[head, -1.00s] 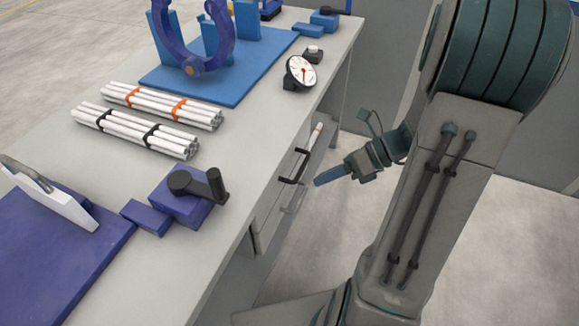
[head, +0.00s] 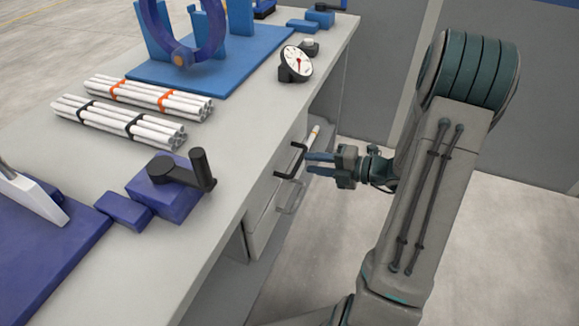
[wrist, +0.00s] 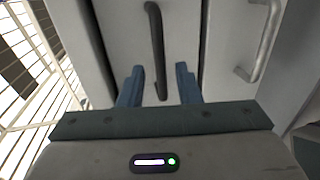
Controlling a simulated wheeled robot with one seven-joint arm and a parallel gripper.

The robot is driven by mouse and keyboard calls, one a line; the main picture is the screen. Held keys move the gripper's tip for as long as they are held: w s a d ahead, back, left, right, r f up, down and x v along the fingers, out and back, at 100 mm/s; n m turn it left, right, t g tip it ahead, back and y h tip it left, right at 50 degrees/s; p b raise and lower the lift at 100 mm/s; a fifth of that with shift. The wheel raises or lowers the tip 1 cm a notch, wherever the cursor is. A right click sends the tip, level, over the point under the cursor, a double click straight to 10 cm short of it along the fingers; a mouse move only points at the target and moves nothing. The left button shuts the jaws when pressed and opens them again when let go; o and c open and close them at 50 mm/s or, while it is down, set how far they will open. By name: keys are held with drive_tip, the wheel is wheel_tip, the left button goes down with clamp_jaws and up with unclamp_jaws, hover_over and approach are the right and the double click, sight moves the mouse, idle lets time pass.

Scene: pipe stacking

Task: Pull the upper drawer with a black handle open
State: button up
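The upper drawer (head: 268,192) is a grey front under the workbench top, with a black bar handle (head: 291,160). In the wrist view the black handle (wrist: 156,50) runs up and down the picture, its lower end between my fingertips. My gripper (head: 308,163) is open, with two blue fingers pointing at the handle. In the wrist view the fingers (wrist: 160,72) stand apart, one on each side of the handle's line, with gaps to it. I cannot tell how deep the handle sits between them. The drawer looks shut.
A grey metal handle (head: 291,197) is on the lower drawer, below the black one; it also shows in the wrist view (wrist: 264,40). The bench top (head: 240,135) carries white pipe bundles (head: 120,120), a gauge (head: 296,64) and blue clamps (head: 172,190). Floor right of the bench is open.

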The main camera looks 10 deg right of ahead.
sight(299, 159)
drive_tip(key=shift+b+x, duration=0.45)
drive_tip(key=shift+x, duration=1.95)
